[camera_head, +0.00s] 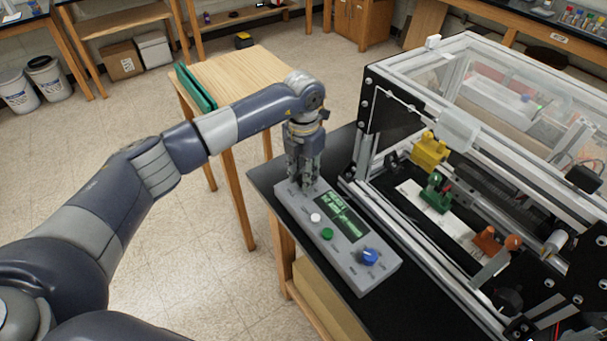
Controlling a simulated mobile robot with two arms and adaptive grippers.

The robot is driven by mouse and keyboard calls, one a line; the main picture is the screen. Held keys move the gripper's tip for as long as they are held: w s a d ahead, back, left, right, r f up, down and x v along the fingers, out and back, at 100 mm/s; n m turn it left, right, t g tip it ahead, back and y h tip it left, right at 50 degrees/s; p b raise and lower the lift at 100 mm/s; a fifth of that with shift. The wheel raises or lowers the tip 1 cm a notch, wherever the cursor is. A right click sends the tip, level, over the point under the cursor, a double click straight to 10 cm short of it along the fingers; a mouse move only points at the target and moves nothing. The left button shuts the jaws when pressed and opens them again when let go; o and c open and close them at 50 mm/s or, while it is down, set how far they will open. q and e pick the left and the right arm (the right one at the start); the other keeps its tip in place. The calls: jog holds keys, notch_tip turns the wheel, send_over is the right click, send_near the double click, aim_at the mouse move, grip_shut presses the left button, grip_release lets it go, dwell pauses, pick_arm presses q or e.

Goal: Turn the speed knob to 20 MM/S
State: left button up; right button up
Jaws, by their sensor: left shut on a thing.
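A grey control box (375,274) lies on the black bench top beside the extrusion frame. It has a dark display with green text (341,215), a white button (315,217), a green button (327,234) and a blue knob (369,256) at its near end. My left gripper (306,183) points straight down at the far end of the box, its fingers shut on a knob there that they hide. The labels and the speed setting are too small to read. My right gripper is not in view.
The extrusion frame (405,205) with clear panels stands close to the right of the box. It holds a yellow block (430,150), a green part (437,192) and an orange part (488,240). A wooden table (240,72) stands behind my left arm. Open floor lies to the left.

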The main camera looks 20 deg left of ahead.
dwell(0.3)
pick_arm(q)
jog(key=o, duration=1.1)
jog(key=shift+c, duration=0.2)
notch_tip(320, 180, up, 12)
